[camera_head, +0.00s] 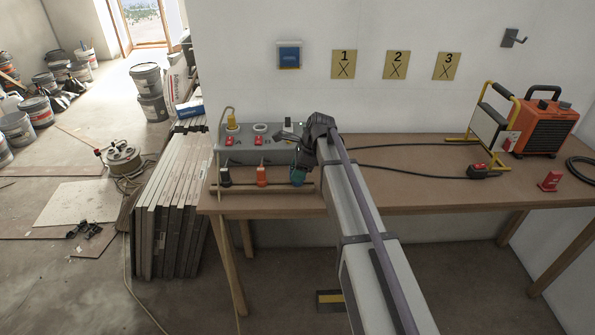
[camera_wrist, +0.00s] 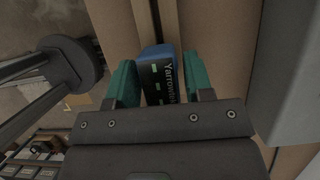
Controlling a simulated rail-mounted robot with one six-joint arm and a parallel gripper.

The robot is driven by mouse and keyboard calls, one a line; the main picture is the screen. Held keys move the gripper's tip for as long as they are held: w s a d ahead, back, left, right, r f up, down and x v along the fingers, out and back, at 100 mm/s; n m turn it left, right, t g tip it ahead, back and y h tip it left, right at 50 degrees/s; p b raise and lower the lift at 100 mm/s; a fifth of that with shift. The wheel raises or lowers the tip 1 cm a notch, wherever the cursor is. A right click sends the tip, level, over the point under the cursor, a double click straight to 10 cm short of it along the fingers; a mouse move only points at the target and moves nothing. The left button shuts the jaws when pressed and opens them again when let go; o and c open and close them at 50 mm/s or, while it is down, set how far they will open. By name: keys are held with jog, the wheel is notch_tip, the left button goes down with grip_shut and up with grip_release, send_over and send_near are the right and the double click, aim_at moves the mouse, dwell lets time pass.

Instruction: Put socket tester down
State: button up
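The socket tester (camera_wrist: 160,72) is a small blue and black device with green marks and white lettering that begins "Yarrow". In the wrist view it lies between the two green fingers of my gripper (camera_wrist: 161,82). In the head view my gripper (camera_head: 298,174) points down at the right end of a low wooden rack (camera_head: 240,188) on the workbench. The tester cannot be made out there. Whether it touches the rack or bench is not clear.
A black-topped tool (camera_head: 225,175) and an orange one (camera_head: 262,176) stand in the rack left of my gripper. A grey socket box (camera_head: 245,155) stands behind. The workbench (camera_head: 420,190) has free room to the right, before a work light (camera_head: 490,130) and orange heater (camera_head: 546,125).

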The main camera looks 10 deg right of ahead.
jog(key=shift+o, duration=0.9)
jog(key=shift+r+p, duration=0.3)
jog(key=w+p+v, duration=0.1)
jog(key=p+v, duration=1)
jog(key=s+a+n+h, duration=0.2)
jog(key=s+n, duration=0.8)
jog(key=s, duration=0.4)
jog(key=s+a+n+h, duration=0.2)
jog(key=s+n, duration=0.8)
jog(key=s, duration=0.4)
jog(key=shift+s+f+g, duration=0.25)
jog(key=shift+g, duration=0.15)
jog(key=shift+o, duration=0.5)
